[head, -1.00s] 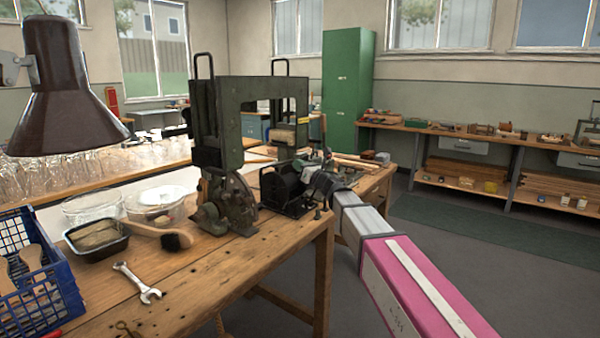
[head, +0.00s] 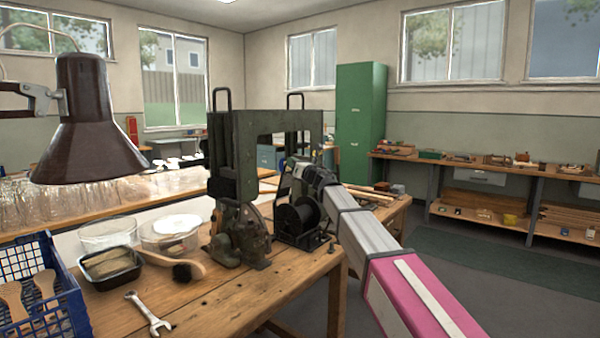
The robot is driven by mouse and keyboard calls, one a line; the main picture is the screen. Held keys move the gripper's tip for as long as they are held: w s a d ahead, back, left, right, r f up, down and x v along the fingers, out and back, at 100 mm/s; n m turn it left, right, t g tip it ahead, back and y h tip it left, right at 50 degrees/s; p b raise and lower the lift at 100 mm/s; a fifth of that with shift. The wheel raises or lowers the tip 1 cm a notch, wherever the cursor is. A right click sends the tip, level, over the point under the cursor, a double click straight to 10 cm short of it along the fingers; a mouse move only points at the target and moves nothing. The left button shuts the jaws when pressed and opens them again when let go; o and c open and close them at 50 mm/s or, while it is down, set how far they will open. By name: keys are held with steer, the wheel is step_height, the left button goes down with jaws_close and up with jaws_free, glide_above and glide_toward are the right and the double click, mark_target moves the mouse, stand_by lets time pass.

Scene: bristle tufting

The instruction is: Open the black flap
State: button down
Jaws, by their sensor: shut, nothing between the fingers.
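The dark green machine (head: 222,150) stands on the wooden bench, its upright frame open in the middle. A black round spool-like part (head: 297,218) sits low on its right side. I cannot make out for sure which dark part is the black flap; a black block (head: 222,190) shows on the left column. My arm reaches in from the lower right. My gripper (head: 284,182) is just above the black round part, in front of the frame's opening. Its fingers are small and dark against the machine; they look shut and empty. I cannot tell whether they touch anything.
A wooden brush (head: 165,262), black tray (head: 111,267), glass bowls (head: 108,233) and a wrench (head: 147,314) lie left of the machine. A blue crate (head: 50,292) and a brown lamp (head: 88,125) stand farther left. The bench front (head: 235,292) is mostly clear.

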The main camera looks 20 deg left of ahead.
steer(key=shift+s+x, duration=0.1)
steer(key=shift+x, duration=0.9)
steer(key=shift+s+x, duration=0.15)
steer(key=shift+x, duration=0.9)
steer(key=shift+a+r, duration=0.1)
steer(key=shift+r, duration=0.05)
